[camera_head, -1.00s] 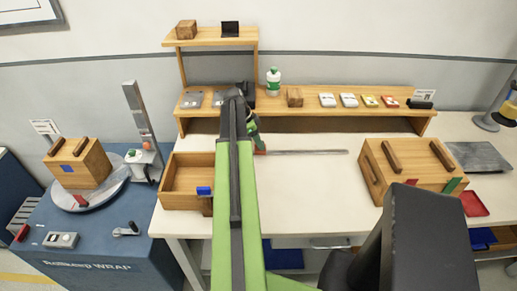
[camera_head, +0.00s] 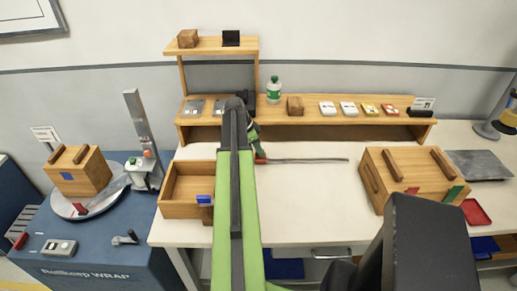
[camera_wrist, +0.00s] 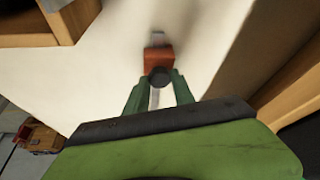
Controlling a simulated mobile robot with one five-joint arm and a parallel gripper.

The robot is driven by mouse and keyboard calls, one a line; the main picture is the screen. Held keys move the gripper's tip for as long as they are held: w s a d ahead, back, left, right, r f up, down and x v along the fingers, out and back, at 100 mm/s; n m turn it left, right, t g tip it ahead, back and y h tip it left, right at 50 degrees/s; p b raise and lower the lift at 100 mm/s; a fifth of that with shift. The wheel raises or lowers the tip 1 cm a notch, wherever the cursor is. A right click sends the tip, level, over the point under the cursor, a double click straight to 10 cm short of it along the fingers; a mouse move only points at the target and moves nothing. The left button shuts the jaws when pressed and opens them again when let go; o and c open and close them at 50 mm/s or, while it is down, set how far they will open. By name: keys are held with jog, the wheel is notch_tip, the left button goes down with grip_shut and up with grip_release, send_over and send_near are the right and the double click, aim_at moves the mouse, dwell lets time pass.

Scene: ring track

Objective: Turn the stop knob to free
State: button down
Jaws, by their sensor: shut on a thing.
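A dark round knob (camera_wrist: 158,77) sits at a red-orange block in the wrist view. I take it to be the stop knob; its free or locked marking cannot be read. The red-orange stop block (camera_wrist: 158,58) is on a thin metal rail, which shows on the table in the head view (camera_head: 310,160). My gripper (camera_wrist: 158,82) has its two green fingers on either side of the knob, shut on it. In the head view my gripper (camera_head: 256,145) is low at the rail's left end, partly hidden behind my arm.
An open wooden tray (camera_head: 168,207) stands left of my arm, a wooden box with handles (camera_head: 415,176) at right. A shelf (camera_head: 350,122) with a bottle (camera_head: 274,90) and small packs runs behind. A blue turntable machine (camera_head: 105,255) stands at far left.

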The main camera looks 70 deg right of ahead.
jog(key=n+h, duration=0.1)
jog(key=n, duration=0.2)
jog(key=shift+s+a+t, duration=0.15)
jog(key=shift+t, duration=0.25)
jog(key=n, duration=0.2)
jog(key=n+t, duration=0.1)
jog(key=n, duration=0.1)
jog(key=shift+s+n+t+h, duration=0.15)
jog(key=shift+n+t+h, duration=0.15)
jog(key=shift+h, duration=0.1)
jog(key=n+t, duration=0.1)
jog(key=n, duration=0.2)
jog(key=shift+s+n+t, duration=0.15)
jog(key=shift+n+t, duration=0.15)
jog(key=n+t, duration=0.1)
jog(key=n, duration=0.2)
jog(key=shift+s+n, duration=0.1)
jog(key=shift+n, duration=0.3)
jog(key=n, duration=0.1)
jog(key=n+t+y, duration=0.1)
jog(key=n, duration=0.1)
jog(key=n+t, duration=0.1)
jog(key=n, duration=0.1)
jog(key=shift+s+d, duration=0.15)
jog(key=shift+d, duration=0.1)
jog(key=shift+n+t+y, duration=0.4)
jog(key=shift+n+y, duration=0.3)
jog(key=shift+n, duration=1.1)
